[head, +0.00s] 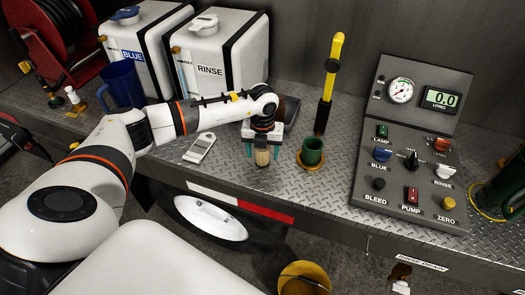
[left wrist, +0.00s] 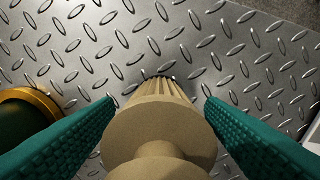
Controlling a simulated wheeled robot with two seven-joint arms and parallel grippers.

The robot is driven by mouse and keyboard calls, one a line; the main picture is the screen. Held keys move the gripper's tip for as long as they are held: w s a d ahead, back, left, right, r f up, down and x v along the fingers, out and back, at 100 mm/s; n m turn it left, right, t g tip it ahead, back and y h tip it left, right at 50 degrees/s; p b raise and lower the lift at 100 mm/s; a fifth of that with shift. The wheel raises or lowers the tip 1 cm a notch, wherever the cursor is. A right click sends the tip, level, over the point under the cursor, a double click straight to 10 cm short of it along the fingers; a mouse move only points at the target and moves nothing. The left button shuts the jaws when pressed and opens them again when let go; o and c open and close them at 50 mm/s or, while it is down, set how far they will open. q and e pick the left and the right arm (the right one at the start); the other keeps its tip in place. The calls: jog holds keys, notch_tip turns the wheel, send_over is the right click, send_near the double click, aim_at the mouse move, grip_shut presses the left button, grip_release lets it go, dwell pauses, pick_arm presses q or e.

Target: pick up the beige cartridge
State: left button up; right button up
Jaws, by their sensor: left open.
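The beige cartridge (head: 262,157) stands upright on the diamond-plate deck near its front edge. My left gripper (head: 262,150) is above and around it, pointing down, with teal fingers on either side. In the left wrist view the cartridge (left wrist: 158,130) fills the middle, with its ribbed part toward the deck. The two teal fingers (left wrist: 158,135) stand apart, one on each side of it. Gaps show between the fingertips and the cartridge. The cartridge's top is partly hidden by the gripper in the head view. My right gripper is not in view.
A white handheld device (head: 199,148) lies to the left. The control panel (head: 411,170) is further right. White RINSE tank (head: 213,55) stands behind.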

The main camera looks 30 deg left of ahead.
pick_arm(q)
jog(key=shift+c, duration=0.5)
jog(key=c, duration=1)
